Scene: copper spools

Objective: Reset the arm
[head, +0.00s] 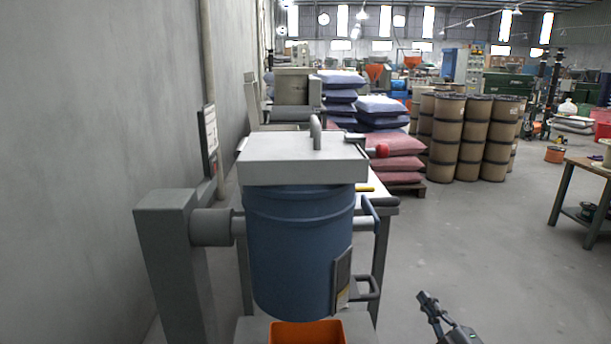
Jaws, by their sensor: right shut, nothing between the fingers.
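My right gripper (431,302) shows at the bottom of the head view, right of centre. It is shut and empty, in the air over the open floor, apart from everything around it. My left gripper is not in view. Left of my right gripper stands a blue drum (297,245) with a flat grey lid (300,162) and a handle on top. The drum is held on a grey stand (170,250). An orange bin (305,333) sits below the drum, partly cut off by the frame edge.
A plain wall (95,150) runs along the left. Behind the drum are a white table and stacked sacks (395,143). Brown drums (448,135) stand further back. A workbench (590,175) stands at the right. The floor (470,240) between is clear.

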